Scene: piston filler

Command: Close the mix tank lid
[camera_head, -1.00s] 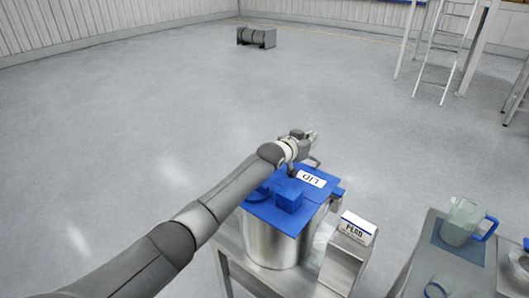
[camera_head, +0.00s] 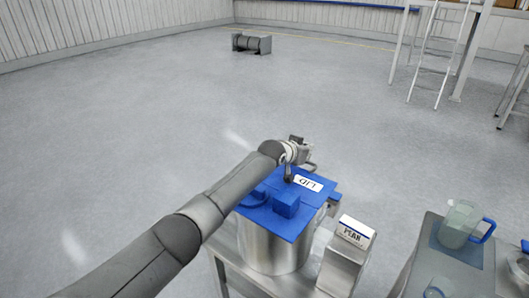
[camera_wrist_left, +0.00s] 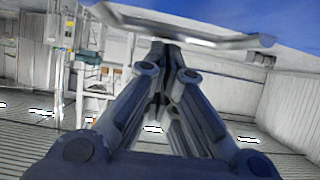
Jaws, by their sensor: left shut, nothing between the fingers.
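The mix tank is a steel cylinder (camera_head: 270,248) on a metal stand. Its blue lid (camera_head: 314,203), with a white "LID" label and a raised blue block, lies over the tank top and looks roughly flat. I cannot tell whether it is fully seated. My left gripper (camera_head: 301,166) is at the lid's far edge, close to the label; contact is unclear. In the left wrist view its fingers (camera_wrist_left: 160,62) are shut and empty. A grey metal bar (camera_wrist_left: 185,32) crosses just beyond the fingertips, with blue surface behind it. My right gripper is out of view.
A steel box with a white printed label (camera_head: 355,231) stands right of the tank. Farther right, a table holds a clear jug with blue handle (camera_head: 461,222). The floor beyond the tank is open, with a dark cylinder unit (camera_head: 251,43) and a ladder (camera_head: 432,55) at the back.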

